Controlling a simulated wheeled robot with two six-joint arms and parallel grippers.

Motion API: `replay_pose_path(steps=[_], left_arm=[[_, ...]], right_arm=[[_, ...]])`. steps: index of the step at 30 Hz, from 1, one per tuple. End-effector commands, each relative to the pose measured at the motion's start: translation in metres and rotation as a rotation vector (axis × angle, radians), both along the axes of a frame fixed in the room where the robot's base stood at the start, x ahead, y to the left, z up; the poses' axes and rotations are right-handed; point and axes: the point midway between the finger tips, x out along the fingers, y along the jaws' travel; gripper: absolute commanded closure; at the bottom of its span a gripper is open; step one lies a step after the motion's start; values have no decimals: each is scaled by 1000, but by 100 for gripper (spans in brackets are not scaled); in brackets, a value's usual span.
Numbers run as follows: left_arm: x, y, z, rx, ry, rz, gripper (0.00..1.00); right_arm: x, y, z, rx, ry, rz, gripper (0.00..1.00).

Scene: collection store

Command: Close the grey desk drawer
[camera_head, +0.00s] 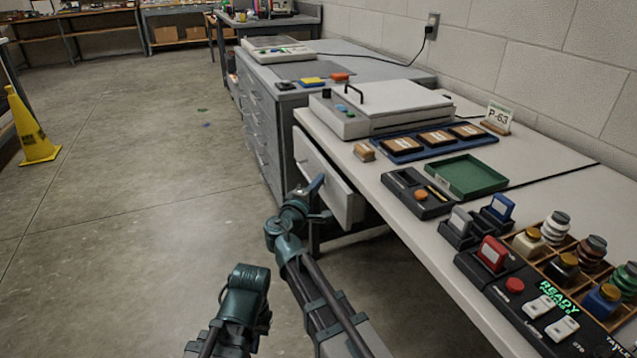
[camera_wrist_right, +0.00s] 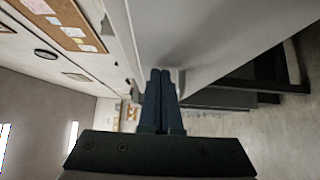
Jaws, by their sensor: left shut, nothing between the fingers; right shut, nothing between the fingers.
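The grey desk drawer (camera_head: 335,190) sticks out from the long side of the light-topped desk, partly open, with its front facing left. My right gripper (camera_head: 317,184) is at the drawer front, with its fingers shut and empty. In the right wrist view the two dark fingers (camera_wrist_right: 160,74) are pressed together, and their tips are at or very near a pale grey panel (camera_wrist_right: 225,40). I cannot tell for sure whether they touch it. Of my left arm only a folded dark green part shows at the bottom; its fingers are not visible.
The desk top (camera_head: 395,190) carries a lidded grey device (camera_head: 385,105), a green tray (camera_head: 465,176), a blue board (camera_head: 400,150), stamps and bottles. A grey drawer cabinet (camera_head: 262,130) stands behind. A yellow floor sign (camera_head: 32,130) stands far left.

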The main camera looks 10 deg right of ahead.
Motion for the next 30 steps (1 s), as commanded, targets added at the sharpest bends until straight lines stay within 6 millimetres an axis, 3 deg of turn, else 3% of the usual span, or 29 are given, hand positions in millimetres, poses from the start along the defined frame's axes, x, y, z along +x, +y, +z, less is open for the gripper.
replay_pose_path(steps=[11,30], left_arm=[[0,0,0,0,0,0,100],[0,0,0,0,0,0,100]], right_arm=[[8,-45,0,0,0,-3,100],[7,-41,0,-1,0,-6,100]])
